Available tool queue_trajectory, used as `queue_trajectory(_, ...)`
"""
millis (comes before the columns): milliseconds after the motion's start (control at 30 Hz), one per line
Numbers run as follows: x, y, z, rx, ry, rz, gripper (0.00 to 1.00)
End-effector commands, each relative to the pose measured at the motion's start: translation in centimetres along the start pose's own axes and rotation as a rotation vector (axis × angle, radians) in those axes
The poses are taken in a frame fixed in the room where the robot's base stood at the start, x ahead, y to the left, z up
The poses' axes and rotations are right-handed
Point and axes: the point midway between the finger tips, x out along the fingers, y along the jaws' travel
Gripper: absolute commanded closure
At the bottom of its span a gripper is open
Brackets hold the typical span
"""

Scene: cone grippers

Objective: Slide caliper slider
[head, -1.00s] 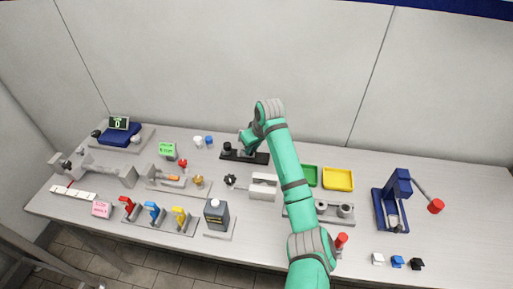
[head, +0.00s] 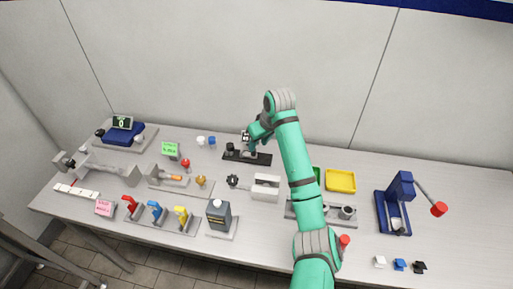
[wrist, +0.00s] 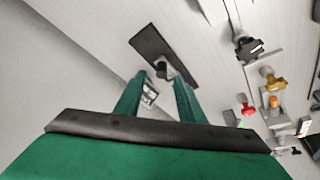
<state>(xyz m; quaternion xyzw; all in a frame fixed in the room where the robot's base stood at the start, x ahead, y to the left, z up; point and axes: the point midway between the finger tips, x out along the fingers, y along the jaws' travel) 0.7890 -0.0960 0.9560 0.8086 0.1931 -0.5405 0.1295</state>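A black base plate (head: 262,159) with a dark knob (head: 230,147) on its left end lies at the back middle of the table. I cannot tell for sure that this is the caliper. My gripper (head: 249,148) is low over this plate in the head view. In the wrist view, the two green fingers of my gripper (wrist: 160,82) stand apart, and the black plate (wrist: 149,43) lies beyond their tips. A grey and dark post (wrist: 163,69) on the plate shows near the fingertips. A shiny metal part (wrist: 150,93) shows between the fingers; contact cannot be told.
A grey block fixture (head: 265,187) stands in front of the plate. A yellow tray (head: 340,180) and a blue press (head: 396,200) are to the right. A C-shaped grey device (head: 100,168) and a blue scale (head: 121,136) are at left. Bare table lies behind the plate.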

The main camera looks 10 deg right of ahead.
Motion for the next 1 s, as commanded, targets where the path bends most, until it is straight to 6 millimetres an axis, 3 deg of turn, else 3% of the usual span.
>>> queue_trajectory(200,-3.8,0.0,-0.1,0.000,0.003,0.001,0.64)
queue_trajectory(400,-5.3,0.0,0.0,0.000,0.000,-0.001,0.64)
queue_trajectory(900,-5.5,0.0,0.0,0.000,0.000,-0.001,0.64)
queue_trajectory(1000,-5.3,-0.9,-0.7,-0.023,0.002,0.004,0.64)
